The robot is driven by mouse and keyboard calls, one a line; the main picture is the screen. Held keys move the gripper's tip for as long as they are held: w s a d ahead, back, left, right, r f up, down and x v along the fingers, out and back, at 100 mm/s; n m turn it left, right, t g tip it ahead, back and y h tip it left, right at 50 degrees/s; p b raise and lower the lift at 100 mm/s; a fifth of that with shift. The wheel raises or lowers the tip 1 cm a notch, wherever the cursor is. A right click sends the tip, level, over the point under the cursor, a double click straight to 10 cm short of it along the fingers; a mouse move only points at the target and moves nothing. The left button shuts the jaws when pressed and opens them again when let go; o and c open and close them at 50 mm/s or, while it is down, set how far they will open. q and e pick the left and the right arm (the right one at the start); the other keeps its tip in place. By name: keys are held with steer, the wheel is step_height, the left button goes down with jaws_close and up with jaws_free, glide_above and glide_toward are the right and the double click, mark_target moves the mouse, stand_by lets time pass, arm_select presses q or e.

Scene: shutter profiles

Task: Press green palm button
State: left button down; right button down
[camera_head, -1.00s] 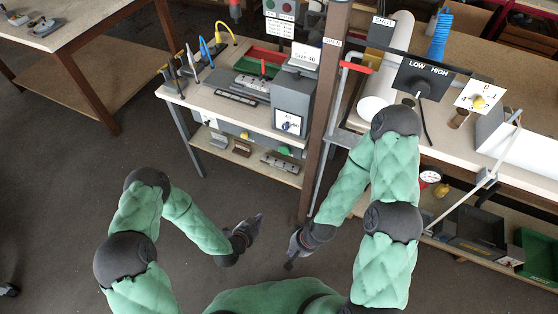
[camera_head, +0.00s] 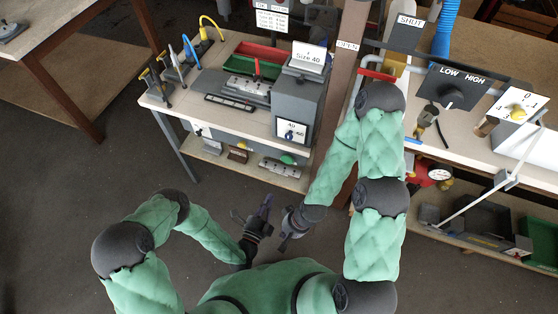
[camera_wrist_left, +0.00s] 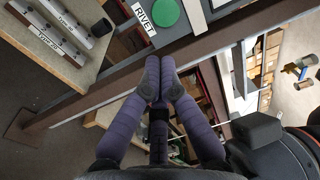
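My left gripper (camera_head: 266,202) is low in the middle of the head view, over the floor and in front of the shelved bench. In the left wrist view its purple fingers (camera_wrist_left: 160,64) meet at the tips, with nothing seen between them, below the disc in the picture. My right gripper (camera_head: 284,240) is close beside it; its fingers are too small to read.
A brown post (camera_head: 345,90) stands between the left bench (camera_head: 160,99) and the right bench. The right bench carries a LOW/HIGH dial panel (camera_head: 453,88). In the left wrist view a brown beam (camera_wrist_left: 110,80) crosses behind the fingers. Open floor (camera_head: 90,200) is at the left.

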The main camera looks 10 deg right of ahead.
mark_target(286, 162)
arm_select(q)
steer(key=b+x, duration=0.2)
steer(key=x, duration=1.2)
stand_by(0.4)
